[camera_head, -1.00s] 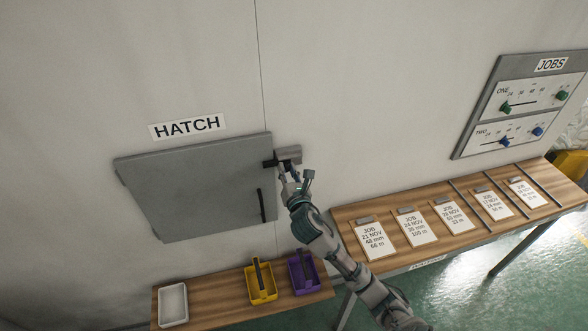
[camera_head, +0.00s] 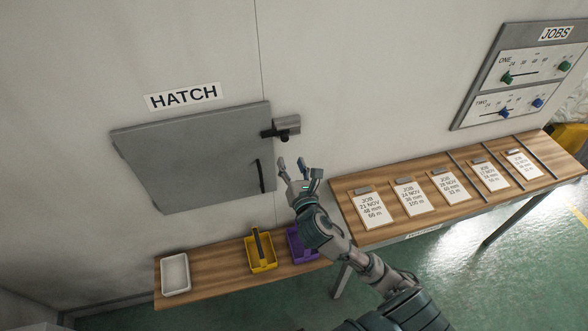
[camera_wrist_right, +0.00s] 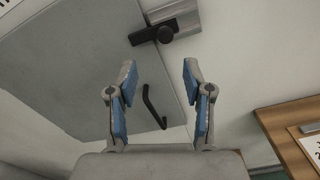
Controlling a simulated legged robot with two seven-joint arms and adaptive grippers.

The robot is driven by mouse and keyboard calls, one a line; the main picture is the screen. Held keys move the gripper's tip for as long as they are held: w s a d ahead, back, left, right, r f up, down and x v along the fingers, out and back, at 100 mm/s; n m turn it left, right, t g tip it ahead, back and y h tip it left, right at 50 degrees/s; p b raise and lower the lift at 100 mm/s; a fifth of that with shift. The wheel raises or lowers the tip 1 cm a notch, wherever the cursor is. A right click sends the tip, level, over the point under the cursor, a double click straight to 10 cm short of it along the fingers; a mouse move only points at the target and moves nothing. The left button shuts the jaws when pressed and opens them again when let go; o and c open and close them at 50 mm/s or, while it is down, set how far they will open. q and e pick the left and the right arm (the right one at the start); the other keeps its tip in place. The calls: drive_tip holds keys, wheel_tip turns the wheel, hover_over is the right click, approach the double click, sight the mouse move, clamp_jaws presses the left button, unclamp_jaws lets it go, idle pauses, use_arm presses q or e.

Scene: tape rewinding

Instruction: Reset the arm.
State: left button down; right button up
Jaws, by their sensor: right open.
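My right gripper (camera_head: 291,168) is open and empty, in front of the wall just right of the hatch's black handle (camera_head: 260,176) and below the latch. The grey hatch door (camera_head: 195,160) sits flat against the wall under its HATCH sign. The latch (camera_head: 285,126), a grey block with a dark knob, is at the door's upper right edge. In the right wrist view the open fingers (camera_wrist_right: 158,90) show blue pads with nothing between them, the latch (camera_wrist_right: 170,27) beyond and the handle (camera_wrist_right: 152,108) behind. My left gripper is not in view.
A low wooden shelf holds a white tray (camera_head: 187,274), a yellow bin (camera_head: 273,265) and a purple bin (camera_head: 317,247), partly hidden by my arm. A wooden table (camera_head: 349,222) with several job cards stands to the right. A JOBS panel (camera_head: 487,112) with sliders hangs above it.

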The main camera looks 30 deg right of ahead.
drive_tip(key=s+a+f+m+g+y, duration=0.1)
drive_tip(key=s+f+m+g, duration=0.4)
drive_tip(key=f+m, duration=0.4)
drive_tip(key=s+a+f+m+g+y, duration=0.1)
drive_tip(key=s+a+f+m+g, duration=0.15)
drive_tip(key=s+f+m, duration=0.65)
drive_tip(key=s+a+f+m+g+y, duration=0.2)
drive_tip(key=s+a+f+m+g, duration=0.2)
drive_tip(key=s+f+m+g, duration=0.6)
drive_tip(key=s+f+t+b, duration=0.1)
drive_tip(key=s+f+b, duration=0.15)
drive_tip(key=f, duration=1.45)
drive_tip(key=s+f+t+b, duration=0.1)
drive_tip(key=s+f, duration=0.2)
drive_tip(key=f, duration=1.4)
drive_tip(key=s+d+f+g+b, duration=0.1)
drive_tip(key=s+d+f, duration=0.2)
drive_tip(key=s+f, duration=1.3)
drive_tip(key=shift+s+d+n+b, duration=0.2)
drive_tip(key=shift+s+n+b, duration=0.1)
drive_tip(key=shift+s+b, duration=0.1)
